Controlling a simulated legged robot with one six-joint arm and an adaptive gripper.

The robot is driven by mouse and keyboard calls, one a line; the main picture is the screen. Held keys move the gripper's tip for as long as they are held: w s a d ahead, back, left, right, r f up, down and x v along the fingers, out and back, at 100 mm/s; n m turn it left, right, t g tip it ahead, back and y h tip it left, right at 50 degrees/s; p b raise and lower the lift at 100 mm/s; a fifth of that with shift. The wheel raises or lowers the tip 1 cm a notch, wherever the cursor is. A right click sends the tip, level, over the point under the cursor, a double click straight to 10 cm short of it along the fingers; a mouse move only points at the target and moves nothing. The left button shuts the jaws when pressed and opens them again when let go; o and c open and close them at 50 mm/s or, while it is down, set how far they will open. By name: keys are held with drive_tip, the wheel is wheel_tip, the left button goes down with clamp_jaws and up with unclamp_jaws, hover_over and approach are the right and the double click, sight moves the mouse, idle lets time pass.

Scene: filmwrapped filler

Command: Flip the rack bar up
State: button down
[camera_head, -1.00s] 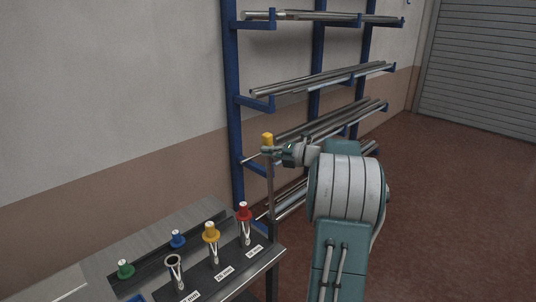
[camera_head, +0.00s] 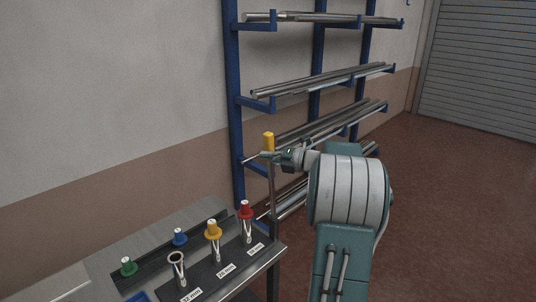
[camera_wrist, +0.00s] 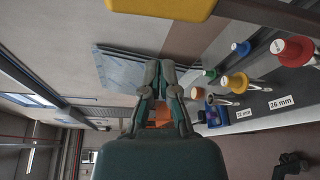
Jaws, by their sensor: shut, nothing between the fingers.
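A bar with a yellow end piece (camera_head: 268,141) stands upright beside the blue rack, at the table's far corner. The yellow end also shows large at the top edge of the wrist view (camera_wrist: 160,6), with the grey bar (camera_wrist: 265,13) running to the right from it. My gripper (camera_head: 264,154) is just below the yellow end in the head view and overlaps the bar there. In the wrist view my gripper (camera_wrist: 159,72) has its fingertips together with nothing between them. I cannot tell whether it touches the bar.
The blue rack (camera_head: 235,90) holds several metal rods along the wall. The table (camera_head: 262,265) at lower left carries tools with red (camera_head: 246,210), yellow (camera_head: 213,230), blue (camera_head: 180,236) and green (camera_head: 128,267) tops. The floor (camera_head: 450,220) to the right is clear.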

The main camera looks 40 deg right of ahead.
drive_tip(key=f+v, duration=0.1)
drive_tip(key=v, duration=0.6)
drive_tip(key=shift+s+a+r, duration=0.2)
drive_tip(key=shift+s, duration=0.3)
drive_tip(key=shift+d, duration=0.15)
